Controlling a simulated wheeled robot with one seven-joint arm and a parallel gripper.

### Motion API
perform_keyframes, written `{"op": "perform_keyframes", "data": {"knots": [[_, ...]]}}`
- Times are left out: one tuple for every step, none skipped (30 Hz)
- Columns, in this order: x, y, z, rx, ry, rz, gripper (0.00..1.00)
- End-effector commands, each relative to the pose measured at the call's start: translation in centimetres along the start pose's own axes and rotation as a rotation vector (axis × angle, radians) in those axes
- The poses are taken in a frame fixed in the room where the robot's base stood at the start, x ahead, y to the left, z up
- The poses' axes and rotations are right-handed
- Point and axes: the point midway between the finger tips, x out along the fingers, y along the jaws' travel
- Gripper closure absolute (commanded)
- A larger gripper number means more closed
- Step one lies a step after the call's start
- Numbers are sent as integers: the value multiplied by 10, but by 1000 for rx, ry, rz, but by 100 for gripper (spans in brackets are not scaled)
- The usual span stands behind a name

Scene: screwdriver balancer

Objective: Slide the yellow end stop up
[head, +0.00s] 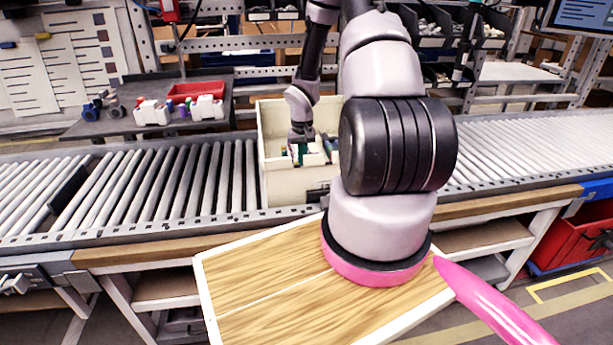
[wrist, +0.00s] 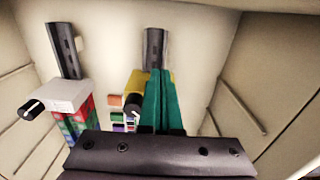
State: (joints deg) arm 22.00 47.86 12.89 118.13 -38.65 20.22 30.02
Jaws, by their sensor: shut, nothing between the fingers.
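The yellow end stop (wrist: 134,85) shows in the wrist view at the lower end of a dark vertical rail (wrist: 154,48), with a black knob on its front. My gripper (wrist: 160,72) has its green fingers shut together and empty. They overlap the right part of the yellow end stop in the picture and hide some of it. I cannot tell whether they touch it. In the head view my gripper (head: 299,152) reaches down into the cream bin (head: 275,195), and the yellow end stop cannot be made out there.
In the wrist view a white block (wrist: 67,96) with a black knob sits left, below a second dark rail (wrist: 63,50), above a red and green patterned part. The bin's side walls stand close on both sides. A roller conveyor (head: 130,185) runs beside the bin.

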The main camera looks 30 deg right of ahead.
Motion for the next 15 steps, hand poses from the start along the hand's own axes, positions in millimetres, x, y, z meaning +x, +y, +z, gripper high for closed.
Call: {"op": "perform_keyframes", "data": {"knots": [[-2,0,0,0,1,0,100],[-4,0,0,0,1,0,100],[-5,0,0,0,1,0,100],[-6,0,0,0,1,0,100],[-7,0,0,0,1,0,100],[-8,0,0,0,1,0,100],[-9,0,0,-1,1,0,100],[-10,0,0,-1,1,0,100],[-10,0,0,-1,0,-1,100],[-10,0,0,-1,0,-1,100],[-10,0,0,-1,0,0,100],[-10,0,0,-1,0,-1,100],[-10,0,0,-1,0,0,100],[-10,0,0,-1,0,-1,100],[-10,0,0,-1,0,0,100]]}}
